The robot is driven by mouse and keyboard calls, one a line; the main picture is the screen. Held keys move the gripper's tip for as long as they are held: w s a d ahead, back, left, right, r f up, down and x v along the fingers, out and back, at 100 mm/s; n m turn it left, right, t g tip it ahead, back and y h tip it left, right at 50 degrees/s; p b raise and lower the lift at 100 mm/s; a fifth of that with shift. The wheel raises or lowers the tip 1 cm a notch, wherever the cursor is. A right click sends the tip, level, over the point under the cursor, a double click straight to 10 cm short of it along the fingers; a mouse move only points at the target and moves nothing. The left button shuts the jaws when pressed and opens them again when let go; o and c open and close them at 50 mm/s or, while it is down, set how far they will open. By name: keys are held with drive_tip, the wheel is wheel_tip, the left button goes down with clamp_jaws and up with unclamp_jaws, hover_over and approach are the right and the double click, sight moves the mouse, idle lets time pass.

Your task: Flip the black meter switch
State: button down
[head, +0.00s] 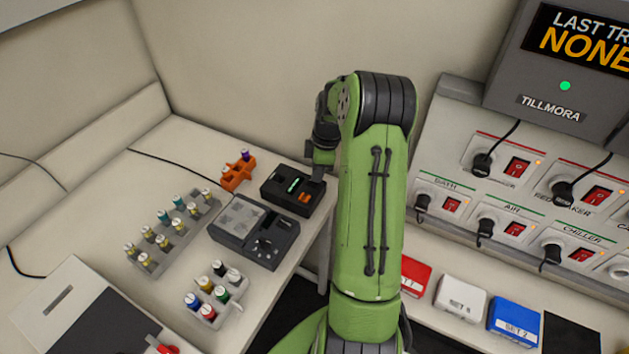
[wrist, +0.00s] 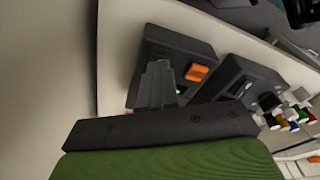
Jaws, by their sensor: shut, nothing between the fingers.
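The black meter (head: 278,203) is a small dark box with a green-lit display (head: 293,184) and an orange switch (head: 306,198). It stands at the back right of the left bench. In the wrist view the meter (wrist: 182,43) lies beyond the fingers, and its orange switch (wrist: 197,73) is just right of them. My gripper (head: 318,174) is shut and empty, at the meter's back right edge. In the wrist view my gripper (wrist: 158,68) covers part of the meter and its display. I cannot tell whether the fingertips touch it.
A larger dark device (head: 270,251) with a knob stands close in front of the meter. An orange rack (head: 237,174) is at its left. Vial racks (head: 172,236) fill the bench further left. A wall with red switches and plugs (head: 520,205) is right of my arm.

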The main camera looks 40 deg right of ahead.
drive_tip(key=shift+f+b, duration=0.35)
drive_tip(key=shift+f, duration=0.2)
drive_tip(key=shift+r+p, duration=2.55)
drive_tip(key=shift+r, duration=1)
